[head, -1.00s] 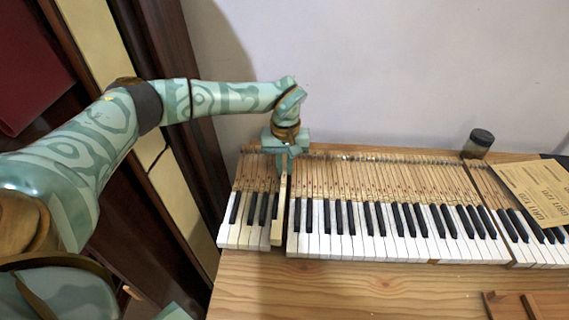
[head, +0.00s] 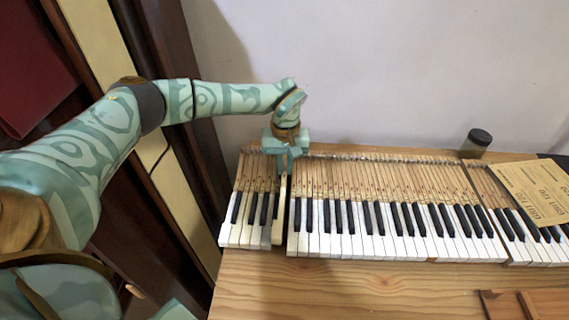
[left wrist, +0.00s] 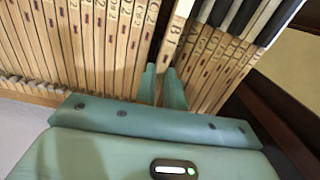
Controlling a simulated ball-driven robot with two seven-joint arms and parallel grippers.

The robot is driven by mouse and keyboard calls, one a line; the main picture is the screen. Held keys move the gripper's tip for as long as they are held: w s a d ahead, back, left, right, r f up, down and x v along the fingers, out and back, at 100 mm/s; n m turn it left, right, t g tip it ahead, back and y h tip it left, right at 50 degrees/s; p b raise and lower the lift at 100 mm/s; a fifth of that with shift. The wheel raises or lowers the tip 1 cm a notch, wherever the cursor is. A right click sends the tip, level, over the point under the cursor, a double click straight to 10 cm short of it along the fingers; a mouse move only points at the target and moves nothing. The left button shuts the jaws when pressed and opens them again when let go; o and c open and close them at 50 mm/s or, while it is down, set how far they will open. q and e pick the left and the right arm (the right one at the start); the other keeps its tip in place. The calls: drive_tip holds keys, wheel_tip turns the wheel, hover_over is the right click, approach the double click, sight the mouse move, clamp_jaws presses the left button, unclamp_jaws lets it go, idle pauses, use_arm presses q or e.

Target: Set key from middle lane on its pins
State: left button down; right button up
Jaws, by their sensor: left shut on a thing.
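The keyboard (head: 390,215) lies on the wooden bench, with white and black fronts and bare wooden key sticks behind. My left gripper (head: 284,168) is over the rear part of the keys, left of the middle. It is shut on a pale wooden key (head: 281,208), which lies lengthwise in the narrow gap between the short left group and the longer right group. In the left wrist view my fingers (left wrist: 161,88) are on either side of this key (left wrist: 173,38), which bears a letter like B. Its pins are hidden. My right gripper is not in view.
Neighbouring keys (head: 245,215) stand close on both sides of the held key. A dark jar (head: 477,143) stands at the back right. A printed card (head: 532,192) lies over the right-hand keys. A wooden tray (head: 510,305) is at the front right.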

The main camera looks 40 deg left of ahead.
use_arm(q)
drive_tip(key=shift+f, duration=0.6)
idle(0.7)
drive_tip(key=c, duration=1.8)
unclamp_jaws()
drive_tip(key=shift+r+p, duration=0.7)
drive_tip(key=shift+r, duration=0.45)
drive_tip(key=shift+f, duration=0.1)
drive_tip(key=o, duration=0.5)
drive_tip(key=shift+o, duration=0.2)
